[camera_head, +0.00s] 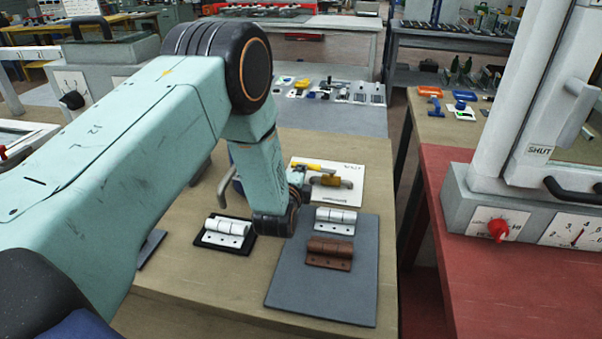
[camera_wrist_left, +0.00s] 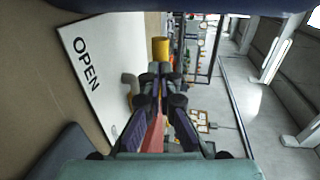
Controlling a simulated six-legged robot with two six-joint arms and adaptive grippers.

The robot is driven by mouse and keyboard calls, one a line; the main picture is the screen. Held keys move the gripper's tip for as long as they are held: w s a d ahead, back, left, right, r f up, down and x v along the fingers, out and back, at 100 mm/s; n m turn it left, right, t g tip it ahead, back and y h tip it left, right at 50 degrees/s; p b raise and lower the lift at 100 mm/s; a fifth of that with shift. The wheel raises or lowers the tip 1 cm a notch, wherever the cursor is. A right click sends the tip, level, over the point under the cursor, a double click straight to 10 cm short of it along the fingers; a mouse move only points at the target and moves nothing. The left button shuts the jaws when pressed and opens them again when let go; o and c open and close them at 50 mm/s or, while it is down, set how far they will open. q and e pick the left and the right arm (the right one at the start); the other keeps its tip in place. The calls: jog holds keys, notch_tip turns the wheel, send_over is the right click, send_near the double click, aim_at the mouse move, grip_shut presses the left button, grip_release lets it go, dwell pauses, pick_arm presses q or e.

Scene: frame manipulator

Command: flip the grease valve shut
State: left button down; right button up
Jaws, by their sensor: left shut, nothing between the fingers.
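The grease valve is a brass body (camera_head: 334,182) with a yellow lever (camera_head: 313,167), mounted on a white plate (camera_head: 350,196) on the wooden bench. In the left wrist view the plate (camera_wrist_left: 98,75) reads OPEN, and the yellow part (camera_wrist_left: 160,49) and brass body (camera_wrist_left: 129,86) stand beyond and beside the fingertips. My left gripper (camera_head: 301,184) is at the left edge of the plate, partly hidden behind my wrist. In the wrist view its fingers (camera_wrist_left: 160,76) are together and empty, close to the valve; contact cannot be told. My right gripper is in neither view.
A grey mat (camera_head: 335,292) holds a white hinge (camera_head: 336,219) and a brown hinge (camera_head: 329,254). Another hinge (camera_head: 227,230) sits on a black base to the left. A red bench (camera_head: 480,275) with a grey-white cabinet stands at right, across a gap.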

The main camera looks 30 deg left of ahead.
pick_arm(q)
jog(key=shift+w+a+r, duration=0.1)
jog(key=shift+w+a, duration=0.45)
jog(key=shift+w, duration=0.3)
jog(key=shift+w+a+f, duration=0.2)
jog(key=shift+w, duration=0.3)
jog(key=shift+s+d+r, duration=0.1)
jog(key=shift+s+r, duration=0.05)
jog(key=shift+s, duration=0.05)
jog(key=v, duration=1.2)
jog(key=shift+w, duration=0.1)
